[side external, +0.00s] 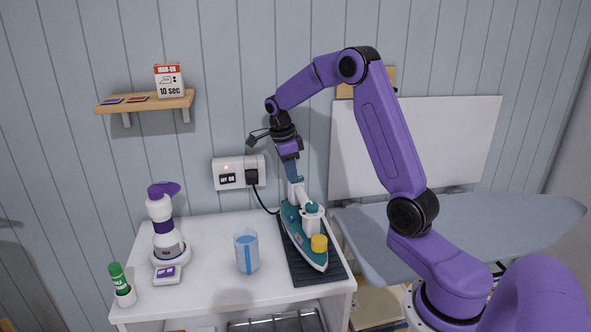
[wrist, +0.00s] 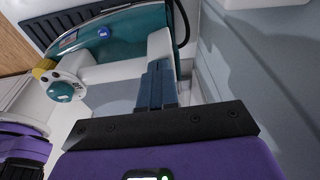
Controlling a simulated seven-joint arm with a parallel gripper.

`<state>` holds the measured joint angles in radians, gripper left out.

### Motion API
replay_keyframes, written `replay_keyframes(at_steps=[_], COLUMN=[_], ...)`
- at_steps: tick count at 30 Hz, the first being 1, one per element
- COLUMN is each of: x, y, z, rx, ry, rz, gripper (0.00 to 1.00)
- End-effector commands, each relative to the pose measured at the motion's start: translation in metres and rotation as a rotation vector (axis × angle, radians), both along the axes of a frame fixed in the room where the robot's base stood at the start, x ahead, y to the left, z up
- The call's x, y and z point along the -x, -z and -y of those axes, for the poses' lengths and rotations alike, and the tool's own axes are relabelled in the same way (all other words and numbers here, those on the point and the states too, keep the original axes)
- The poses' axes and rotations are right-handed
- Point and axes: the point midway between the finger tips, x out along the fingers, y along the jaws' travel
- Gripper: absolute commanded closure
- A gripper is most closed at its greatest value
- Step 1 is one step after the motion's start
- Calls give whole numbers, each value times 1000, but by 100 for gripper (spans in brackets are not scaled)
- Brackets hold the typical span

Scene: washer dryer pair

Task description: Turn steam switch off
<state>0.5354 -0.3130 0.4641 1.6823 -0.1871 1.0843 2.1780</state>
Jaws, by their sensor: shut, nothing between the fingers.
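The teal and white iron (side external: 303,232) lies on a dark ribbed mat (side external: 331,272) on the white cabinet top. It has a yellow cap (side external: 319,243) near its front. In the wrist view its teal body (wrist: 120,45) shows a round teal knob (wrist: 62,92), a small blue round mark (wrist: 103,31) and a white handle. I cannot tell which part is the steam switch. My gripper (side external: 293,177) is just above the rear of the iron's handle. Its fingers (wrist: 156,72) are shut and empty, close beside the handle; I cannot tell if they touch it.
A glass of blue liquid (side external: 246,252), a purple and white device (side external: 164,240) and a green-capped bottle (side external: 120,278) stand left. An ironing board (side external: 470,225) is at right.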

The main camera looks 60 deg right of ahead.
Motion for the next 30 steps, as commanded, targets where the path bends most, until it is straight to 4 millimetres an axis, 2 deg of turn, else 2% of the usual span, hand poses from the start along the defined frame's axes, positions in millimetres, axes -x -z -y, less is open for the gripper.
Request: replay_keyframes(at_steps=[1,9,24,30], x=[3,3,16,14], y=[9,9,6,-1], z=[0,0,17,15], rx=[-6,-7,-3,-3], ry=[3,5,9,8], rz=[-16,-15,-20,-18], gripper=[100,100,100,100])
